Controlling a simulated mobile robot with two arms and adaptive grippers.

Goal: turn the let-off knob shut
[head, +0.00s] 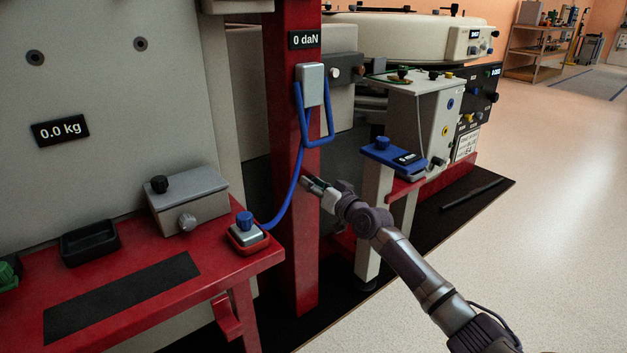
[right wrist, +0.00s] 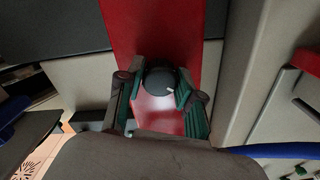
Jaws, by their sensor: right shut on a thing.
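The let-off knob (right wrist: 162,82) is dark and round with a small white mark, on the red column's face in the right wrist view. In the head view my gripper hides most or all of it. My right gripper (head: 311,183) reaches the red column from the right. In the right wrist view its two green-padded fingers (right wrist: 158,100) stand on either side of the knob, shut on it. My left gripper is in neither view.
The red column (head: 295,245) carries a "0 daN" display (head: 304,39) and a blue hose (head: 290,190). A red bench (head: 190,300) stands at left. A blue-topped post (head: 392,152) stands close behind my right arm.

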